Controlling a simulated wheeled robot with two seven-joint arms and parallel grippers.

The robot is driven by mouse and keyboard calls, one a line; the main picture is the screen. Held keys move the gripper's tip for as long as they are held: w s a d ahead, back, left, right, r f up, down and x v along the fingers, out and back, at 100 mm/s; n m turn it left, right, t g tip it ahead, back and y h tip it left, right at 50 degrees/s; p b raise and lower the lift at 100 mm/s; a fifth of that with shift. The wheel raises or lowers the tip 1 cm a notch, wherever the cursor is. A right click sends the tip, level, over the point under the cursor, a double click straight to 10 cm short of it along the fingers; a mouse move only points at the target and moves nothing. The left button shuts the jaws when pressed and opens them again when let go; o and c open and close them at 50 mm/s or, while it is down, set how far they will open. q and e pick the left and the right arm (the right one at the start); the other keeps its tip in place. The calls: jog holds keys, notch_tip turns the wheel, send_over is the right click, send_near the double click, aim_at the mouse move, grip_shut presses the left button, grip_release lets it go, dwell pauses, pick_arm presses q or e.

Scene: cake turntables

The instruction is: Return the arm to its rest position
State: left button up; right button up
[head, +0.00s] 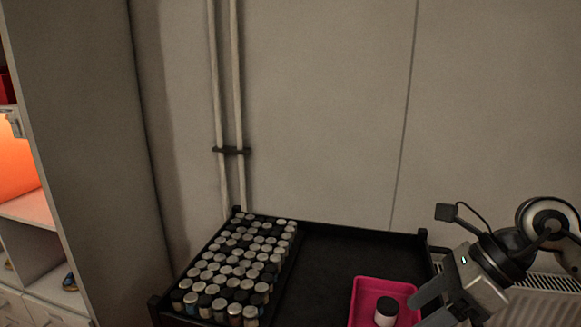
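My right arm comes in from the right edge in the head view. Its gripper (418,313) points down and left over the right side of the pink tray (366,289). Its two grey fingers are apart, with nothing seen between them; the lower finger is cut off by the bottom edge. A small jar with a black lid and white body (386,314) stands upright in the pink tray, just left of the fingertips and apart from them. My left gripper is out of view.
A black table or cart top (325,255) holds the tray and, at left, a dense block of jars with grey and black lids (240,262). A wall with pipes (226,110) stands behind. A radiator (545,295) is at right, a shelf unit (85,150) at left.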

jog(key=s+a+r+m+t+y, duration=0.1)
jog(key=s+a+r+m+y, duration=0.1)
jog(key=a+m+y, duration=0.3)
jog(key=s+a+r+m+t+y, duration=0.1)
jog(key=s+a+r+m+y, duration=0.15)
jog(key=a+y, duration=0.5)
jog(key=w+d+f+m+t+h, duration=0.1)
jog(key=d+f+m+t+h, duration=0.3)
jog(key=m, duration=0.7)
jog(key=w+d+f+m+t+h+p, duration=0.1)
jog(key=f+m+t+h, duration=0.45)
jog(key=m, duration=0.45)
jog(key=w+d+f+m+t+h, duration=0.1)
jog(key=d+f+m+t+h, duration=0.35)
jog(key=m, duration=0.65)
jog(key=s+a+f+m+g+h, duration=0.1)
jog(key=s+f+m+g+h, duration=0.1)
jog(key=s+f+m+g, duration=0.4)
jog(key=s+f, duration=0.4)
jog(key=f, duration=0.3)
jog(key=shift+a+f+m+h, duration=0.15)
jog(key=shift+a+m+h, duration=0.2)
